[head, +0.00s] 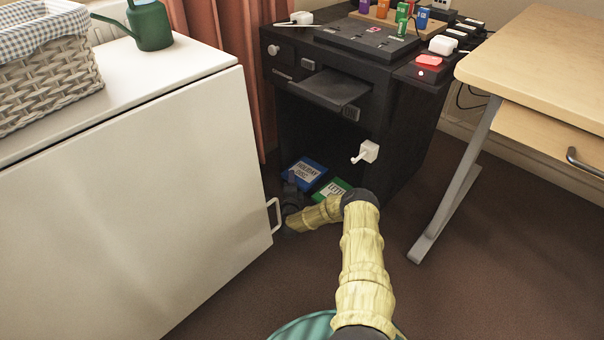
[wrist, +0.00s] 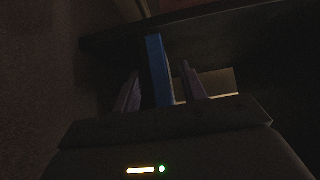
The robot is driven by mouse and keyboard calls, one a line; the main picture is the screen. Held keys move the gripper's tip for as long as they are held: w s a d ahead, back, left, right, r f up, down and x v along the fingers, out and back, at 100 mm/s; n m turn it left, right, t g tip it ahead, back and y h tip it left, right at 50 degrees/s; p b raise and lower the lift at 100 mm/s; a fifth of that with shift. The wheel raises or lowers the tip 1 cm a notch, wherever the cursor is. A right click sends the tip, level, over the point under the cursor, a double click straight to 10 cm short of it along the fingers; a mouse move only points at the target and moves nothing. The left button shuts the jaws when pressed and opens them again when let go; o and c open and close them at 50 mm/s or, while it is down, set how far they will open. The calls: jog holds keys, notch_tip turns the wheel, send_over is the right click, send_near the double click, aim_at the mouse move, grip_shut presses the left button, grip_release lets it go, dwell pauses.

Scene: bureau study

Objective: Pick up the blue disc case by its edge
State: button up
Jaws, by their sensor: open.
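The blue disc case (head: 308,174) lies in the low open bay of the black cabinet, with a pale label on its face. In the wrist view its narrow blue edge (wrist: 158,62) stands between my two fingers. My gripper (head: 291,188) is at the near left end of the case, low by the floor. In the wrist view my gripper (wrist: 160,72) is open around the edge, with a visible gap on either side. The wrist view is dark, so the depth of the fingers along the case is hard to tell.
A green case (head: 331,188) lies right beside the blue one, partly behind my arm. The black cabinet (head: 400,150) rises above, with a white handle (head: 366,152) sticking out. A white cabinet (head: 130,190) with a side handle stands close on the left. Open floor (head: 440,290) lies right.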

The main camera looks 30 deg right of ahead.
jog(key=shift+s+d, duration=0.25)
jog(key=shift+s, duration=0.2)
jog(key=shift+w+a, duration=0.1)
grip_shut()
jog(key=shift+r, duration=0.15)
jog(key=shift+s+r+p, duration=0.3)
jog(key=shift+r+p, duration=0.15)
jog(key=shift+p, duration=0.25)
jog(key=s+d+r+p, duration=0.1)
jog(key=s+r+p, duration=0.1)
jog(key=s+p, duration=0.1)
jog(key=s+d+r+p, duration=0.2)
jog(key=s+p, duration=0.1)
jog(key=s, duration=0.1)
jog(key=s+d+r+p, duration=0.1)
jog(key=s+r+p, duration=0.1)
jog(key=s+p, duration=0.1)
jog(key=shift+s+d+r, duration=0.1)
jog(key=shift+s+r, duration=0.1)
jog(key=shift+s, duration=0.25)
jog(key=shift+s+d+r, duration=0.1)
jog(key=shift+s+r, duration=0.1)
jog(key=shift+s, duration=0.2)
jog(key=shift+s+d, duration=0.2)
jog(key=shift+s, duration=0.2)
jog(key=shift+a+r+p, duration=0.1)
jog(key=shift+r+p, duration=0.05)
jog(key=shift+p, duration=0.2)
